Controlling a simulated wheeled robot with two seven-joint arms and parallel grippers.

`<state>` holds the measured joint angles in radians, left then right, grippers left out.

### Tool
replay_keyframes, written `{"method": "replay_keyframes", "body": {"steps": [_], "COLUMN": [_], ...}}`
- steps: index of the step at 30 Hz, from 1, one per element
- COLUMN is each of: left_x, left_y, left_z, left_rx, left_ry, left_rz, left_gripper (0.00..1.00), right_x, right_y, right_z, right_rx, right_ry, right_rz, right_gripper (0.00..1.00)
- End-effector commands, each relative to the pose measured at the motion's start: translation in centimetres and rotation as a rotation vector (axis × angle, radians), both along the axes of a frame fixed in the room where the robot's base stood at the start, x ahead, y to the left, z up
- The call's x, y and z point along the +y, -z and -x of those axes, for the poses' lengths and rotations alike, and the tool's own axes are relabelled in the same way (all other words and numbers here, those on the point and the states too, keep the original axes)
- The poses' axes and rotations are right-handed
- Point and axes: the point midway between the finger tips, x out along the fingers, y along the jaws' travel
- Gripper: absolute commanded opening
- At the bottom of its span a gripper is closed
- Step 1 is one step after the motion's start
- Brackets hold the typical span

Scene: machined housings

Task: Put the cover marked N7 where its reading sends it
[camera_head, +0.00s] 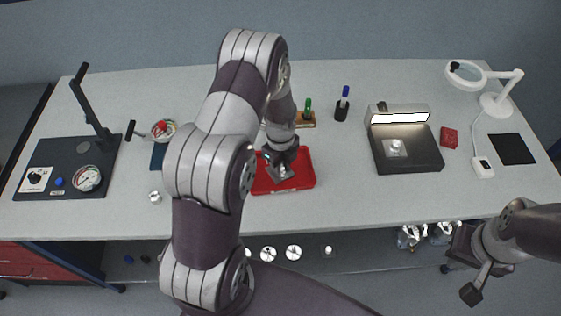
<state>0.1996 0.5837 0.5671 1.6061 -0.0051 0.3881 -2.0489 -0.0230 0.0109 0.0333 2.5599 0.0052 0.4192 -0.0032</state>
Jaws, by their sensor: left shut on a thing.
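My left gripper (280,164) is shut on a small grey metal part (283,173) at the red tray (305,184). I cannot tell whether the part touches the tray floor. Another light metal part (395,147) lies on the dark base of the lit inspection stand (420,155). No N7 mark is readable on either part, so I cannot tell which is the cover. My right gripper (474,287) hangs off the table's front edge at lower right; its finger gap is not clear.
A gauge stand (70,185) is at left, with a loose gauge (163,129) and small metal piece (155,197) to its right. Pens stand behind the tray. A red box (449,137), magnifier lamp (497,104) and black pad (512,149) are at right. Metal parts lie on a lower shelf.

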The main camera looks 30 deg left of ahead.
Motion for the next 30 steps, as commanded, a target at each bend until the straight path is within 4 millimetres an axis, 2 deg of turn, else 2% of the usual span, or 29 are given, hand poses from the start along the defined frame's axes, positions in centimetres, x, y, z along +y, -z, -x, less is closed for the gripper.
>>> {"method": "replay_keyframes", "body": {"steps": [9, 10, 12, 19, 23, 26, 30], "left_x": [0.0, 0.0, 0.0, 0.0, 0.0, 0.0, 0.0], "left_y": [0.4, 0.3, 0.3, 0.3, -0.7, -2.8, -6.7], "left_z": [0.0, 0.0, 0.0, 0.0, -0.2, -0.2, -0.2], "left_rx": [0.000, -0.001, 0.000, 0.000, -0.003, -0.008, -0.007], "left_ry": [0.000, 0.000, 0.000, 0.000, 0.000, 0.000, 0.000], "left_rz": [0.000, 0.000, 0.000, 0.000, -0.001, -0.002, -0.001], "left_gripper": [0.00, 0.36, 0.51, 0.51, 0.51, 0.51, 0.51], "right_x": [0.0, 0.0, 0.0, 0.0, 0.0, 0.0, 0.0], "right_y": [0.4, 0.3, 0.2, 0.2, 0.2, 0.7, 1.3], "right_z": [0.0, 0.0, 0.0, 0.0, 0.0, 0.0, 0.0], "right_rx": [0.000, 0.000, 0.000, 0.000, 0.000, 0.000, 0.000], "right_ry": [0.000, 0.000, 0.000, 0.000, 0.000, 0.000, 0.000], "right_rz": [0.000, 0.000, 0.000, 0.000, 0.000, 0.000, 0.000], "right_gripper": [0.00, 0.00, 0.00, 0.00, 0.00, 0.00, 0.00]}}
